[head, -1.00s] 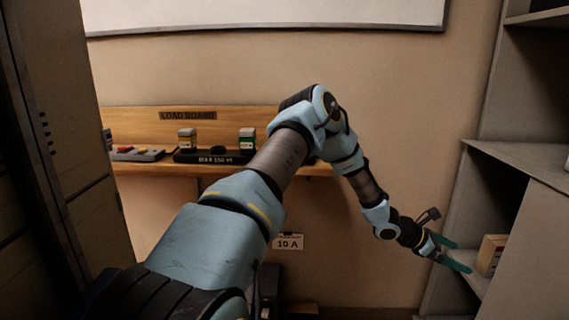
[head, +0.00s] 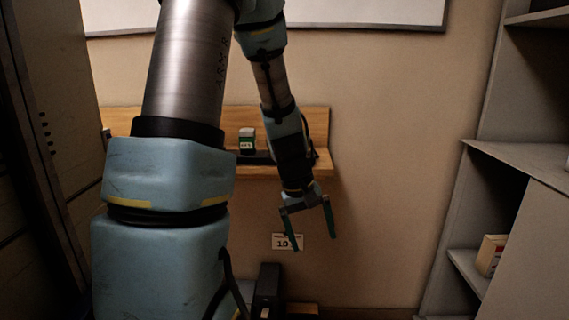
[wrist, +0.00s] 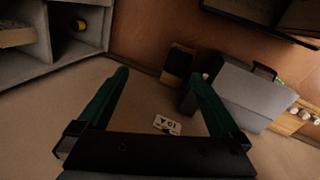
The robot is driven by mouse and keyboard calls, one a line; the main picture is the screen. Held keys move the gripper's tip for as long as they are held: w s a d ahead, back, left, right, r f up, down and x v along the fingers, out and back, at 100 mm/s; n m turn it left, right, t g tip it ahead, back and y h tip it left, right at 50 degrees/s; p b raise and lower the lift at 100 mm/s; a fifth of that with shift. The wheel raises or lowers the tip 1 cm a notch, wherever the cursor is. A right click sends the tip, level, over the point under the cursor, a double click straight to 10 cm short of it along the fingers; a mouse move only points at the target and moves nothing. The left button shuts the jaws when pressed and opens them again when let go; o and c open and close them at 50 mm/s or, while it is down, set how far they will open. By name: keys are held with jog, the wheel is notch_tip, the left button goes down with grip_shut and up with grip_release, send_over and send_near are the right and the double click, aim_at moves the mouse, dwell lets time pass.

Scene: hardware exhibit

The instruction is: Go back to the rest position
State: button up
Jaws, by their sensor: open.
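My gripper (head: 312,243) hangs downward in front of the wall, below the wooden load board shelf (head: 318,140). Its two green fingers are spread apart with nothing between them. In the wrist view my gripper (wrist: 160,85) is also open and empty. My arm rises up and bends down, hiding most of the load board and its left part.
A small dark-and-white block (head: 247,140) stands on the load board. A "10" card (head: 284,242) is on the wall behind my left finger. A grey shelf unit (head: 515,160) with a box (head: 491,254) stands at right. A grey case (wrist: 240,95) shows in the wrist view.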

jog(key=s+a+r+m+t+y, duration=0.1)
jog(key=s+a+r+m, duration=0.15)
jog(key=a, duration=0.45)
jog(key=s+a+r+m+t+y, duration=0.1)
jog(key=s+a+r+y, duration=0.15)
jog(key=a, duration=0.45)
notch_tip(320, 180, up, 16)
jog(key=p, duration=1.7)
jog(key=shift+s+d+h, duration=0.15)
jog(key=shift+d+h, duration=0.2)
jog(key=shift+d, duration=0.1)
jog(key=shift+c, duration=0.2)
